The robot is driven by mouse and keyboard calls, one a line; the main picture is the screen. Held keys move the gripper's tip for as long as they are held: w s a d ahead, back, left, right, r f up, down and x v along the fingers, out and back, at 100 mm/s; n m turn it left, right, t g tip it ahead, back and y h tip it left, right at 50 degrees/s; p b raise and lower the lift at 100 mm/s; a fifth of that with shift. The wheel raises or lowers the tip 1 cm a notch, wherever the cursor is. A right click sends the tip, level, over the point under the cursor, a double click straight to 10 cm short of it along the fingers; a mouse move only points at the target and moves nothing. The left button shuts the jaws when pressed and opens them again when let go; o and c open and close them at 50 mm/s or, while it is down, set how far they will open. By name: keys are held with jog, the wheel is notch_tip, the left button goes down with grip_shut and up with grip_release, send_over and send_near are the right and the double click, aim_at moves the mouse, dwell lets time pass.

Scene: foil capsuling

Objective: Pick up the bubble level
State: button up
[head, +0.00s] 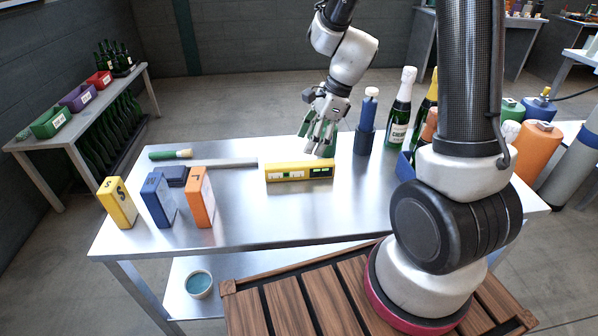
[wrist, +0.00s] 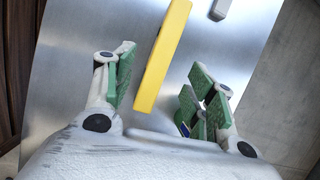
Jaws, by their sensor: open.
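The bubble level (head: 299,171) is a yellow bar with clear vial windows, lying on the steel table (head: 250,220) in the head view. In the wrist view the level (wrist: 163,58) runs slantwise between the fingers, its near end close to the palm in the picture. My gripper (head: 322,142) is open, with green-padded fingers, over the back right part of the level. In the wrist view my gripper (wrist: 155,92) shows a wide gap between its fingers, and neither finger appears to touch the level. The height gap is hard to judge.
Yellow (head: 117,203), blue (head: 158,199) and orange (head: 200,197) blocks stand at the table's left. A blue bottle-like tool (head: 367,122) and a champagne bottle (head: 399,110) stand right of the gripper.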

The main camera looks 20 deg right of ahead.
aim_at(300, 164)
jog(key=shift+w+f+m, duration=0.3)
jog(key=shift+f+m, duration=0.05)
jog(key=shift+f, duration=0.2)
jog(key=shift+w+f+m, duration=0.25)
jog(key=shift+f+m, duration=0.1)
jog(key=shift+f, duration=0.2)
jog(key=x, duration=0.7)
jog(key=shift+s+a+f, duration=0.1)
jog(key=shift+s+a, duration=0.15)
jog(key=c, duration=1.2)
